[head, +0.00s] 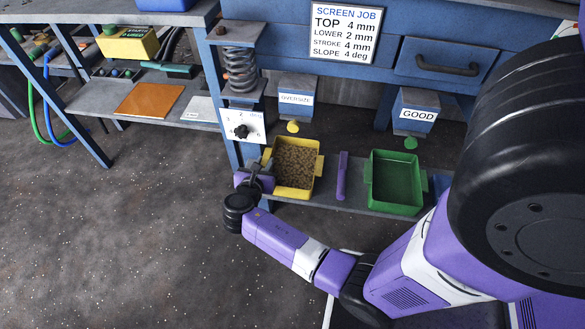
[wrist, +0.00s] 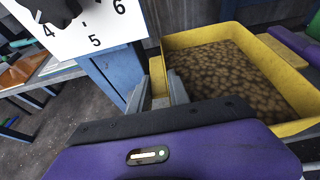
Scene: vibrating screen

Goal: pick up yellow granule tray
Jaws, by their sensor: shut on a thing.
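The yellow granule tray (head: 319,183) stands on the low grey shelf under the oversize chute, filled with brown granules. It also shows in the wrist view (wrist: 296,127), at the upper right. My gripper (head: 262,170) is at the tray's left side, with its fingers shut on the yellow handle tab there. In the wrist view the fingers of my gripper (wrist: 164,90) sit on either side of the tab. The tray looks level; whether it touches the shelf cannot be told.
A purple bar (head: 342,176) lies right of the tray, then an empty green tray (head: 395,211) under the good chute (head: 417,112). A dial plate (head: 241,126) and blue post (wrist: 112,72) are close to my gripper. A side bench (head: 143,97) stands left; open floor lies front left.

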